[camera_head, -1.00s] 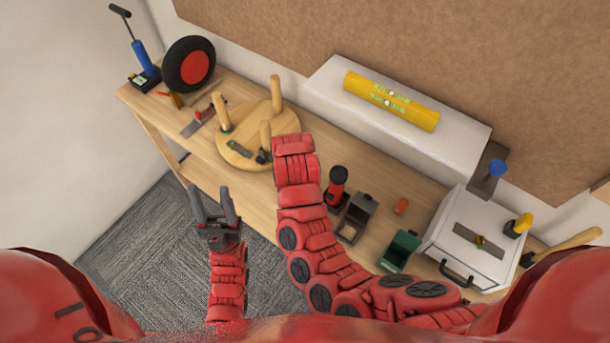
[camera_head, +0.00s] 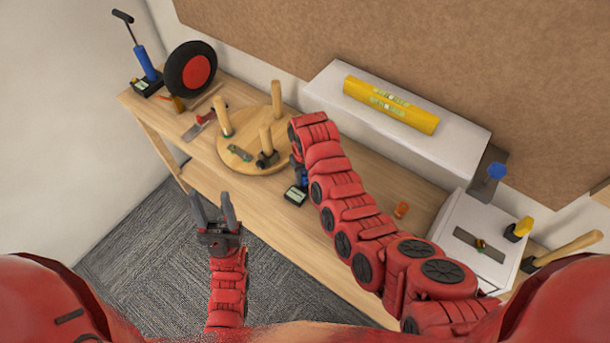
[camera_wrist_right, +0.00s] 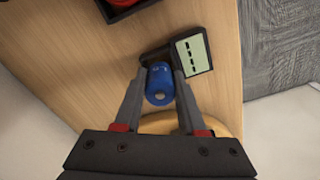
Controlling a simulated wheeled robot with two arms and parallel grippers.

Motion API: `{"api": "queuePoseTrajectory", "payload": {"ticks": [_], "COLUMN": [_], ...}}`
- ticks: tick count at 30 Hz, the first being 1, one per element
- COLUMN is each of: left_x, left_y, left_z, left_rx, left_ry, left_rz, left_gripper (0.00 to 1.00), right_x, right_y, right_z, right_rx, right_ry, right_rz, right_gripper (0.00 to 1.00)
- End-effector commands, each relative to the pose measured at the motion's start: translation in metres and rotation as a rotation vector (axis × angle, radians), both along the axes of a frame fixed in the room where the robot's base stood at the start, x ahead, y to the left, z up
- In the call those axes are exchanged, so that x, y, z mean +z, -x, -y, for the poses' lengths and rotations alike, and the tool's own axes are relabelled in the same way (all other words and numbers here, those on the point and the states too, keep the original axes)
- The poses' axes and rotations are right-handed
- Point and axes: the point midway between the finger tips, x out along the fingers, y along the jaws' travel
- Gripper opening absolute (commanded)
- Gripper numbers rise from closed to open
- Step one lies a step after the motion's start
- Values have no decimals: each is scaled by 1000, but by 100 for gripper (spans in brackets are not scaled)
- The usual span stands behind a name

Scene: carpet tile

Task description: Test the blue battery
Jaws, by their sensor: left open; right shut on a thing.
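The blue battery (camera_wrist_right: 160,84) is between the fingers of my right gripper (camera_wrist_right: 161,76), which is shut on it. It lies right beside the battery tester (camera_wrist_right: 194,55), at the tester's dark arm; I cannot tell if it touches the contacts. The tester's pale display shows a row of dark dashes. In the head view, the tester (camera_head: 296,195) sits near the table's front edge, with the battery (camera_head: 304,177) just behind it; my right arm hides the gripper there. My left gripper (camera_head: 213,212) is open and empty, over the floor in front of the table.
A round wooden stool top with upright legs (camera_head: 240,155) lies left of the tester. A wheel (camera_head: 190,69) and a blue pump (camera_head: 146,66) stand at the far left. A white box (camera_head: 470,238) is at right.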

Motion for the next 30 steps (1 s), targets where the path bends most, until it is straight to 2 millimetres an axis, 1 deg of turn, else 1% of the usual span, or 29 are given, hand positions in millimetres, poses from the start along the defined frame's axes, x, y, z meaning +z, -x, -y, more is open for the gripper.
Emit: {"api": "queuePoseTrajectory", "payload": {"ticks": [1, 5, 6, 10, 11, 23, 26, 30], "left_x": [-1, -2, -3, -3, -3, -4, -8, -17], "left_y": [0, 0, 0, 0, 0, 0, 0, 0], "left_z": [0, 0, 0, 0, 0, 0, 0, 0], "left_rx": [0, 0, 0, 0, 0, 0, 0, 0], "left_ry": [0, 0, 0, 0, 0, 0, 0, 0], "left_rz": [0, 0, 0, 0, 0, -1, 0, 0], "left_gripper": [50, 50, 50, 50, 50, 50, 50, 50], "right_x": [-9, -11, -12, -11, -10, -5, 2, 21], "right_y": [8, 9, 9, 8, 8, 5, 5, 6], "right_z": [1, 1, 1, 0, 0, 0, 0, -1], "right_rx": [2, 2, 2, 2, 2, 2, 2, 1], "right_ry": [4, 5, 5, 4, 4, 3, 4, 0], "right_rz": [-23, -25, -25, -21, -21, -14, -14, -13], "right_gripper": [0, 0, 44, 67, 70, 70, 70, 70]}}
